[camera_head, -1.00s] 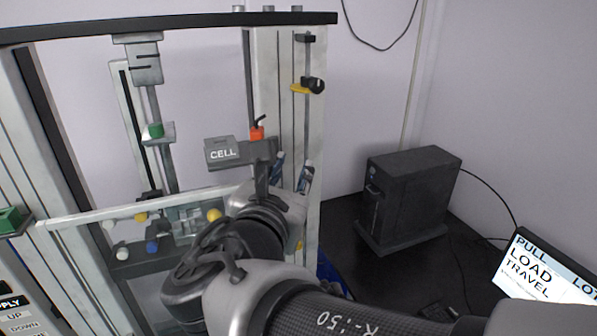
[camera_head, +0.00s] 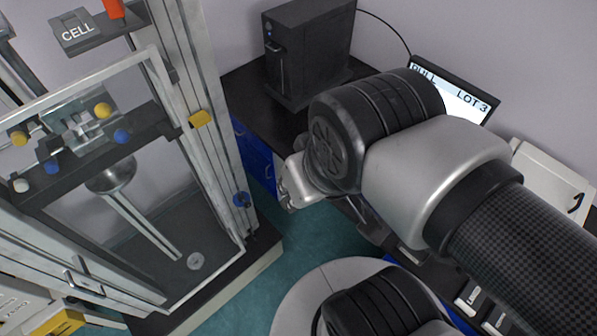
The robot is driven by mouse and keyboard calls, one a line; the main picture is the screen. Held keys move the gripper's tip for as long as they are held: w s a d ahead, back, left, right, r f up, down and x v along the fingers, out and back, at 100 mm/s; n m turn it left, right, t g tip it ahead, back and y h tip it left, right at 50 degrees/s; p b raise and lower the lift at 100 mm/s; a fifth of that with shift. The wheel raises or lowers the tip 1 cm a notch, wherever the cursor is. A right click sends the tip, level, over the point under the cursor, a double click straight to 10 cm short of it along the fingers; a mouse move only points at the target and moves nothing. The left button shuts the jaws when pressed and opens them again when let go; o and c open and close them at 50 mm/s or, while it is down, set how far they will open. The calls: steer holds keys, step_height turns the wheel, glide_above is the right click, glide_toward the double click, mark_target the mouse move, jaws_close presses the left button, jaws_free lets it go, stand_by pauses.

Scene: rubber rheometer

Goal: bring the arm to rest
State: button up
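My arm reaches in from the right edge of the head view. It bends at a large black joint, and a silver wrist part hangs below that joint, over the gap between the testing frame (camera_head: 200,165) and the black desk (camera_head: 243,88). My gripper cannot be made out; the arm's own links hide that end. Whether it holds anything does not show. The arm appears apart from the testing frame, with teal floor (camera_head: 315,232) visible between them.
The testing frame has a clear guard and yellow, blue and white knobs. A grey CELL block (camera_head: 80,32) sits at its top. A black computer tower (camera_head: 305,50) and a monitor (camera_head: 462,100) stand on the desk. A white cabinet (camera_head: 550,180) is at right.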

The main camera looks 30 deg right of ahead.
step_height(320, 180, down, 21)
steer(key=b, duration=2.1)
steer(key=shift+f, duration=0.2)
steer(key=shift+a, duration=0.15)
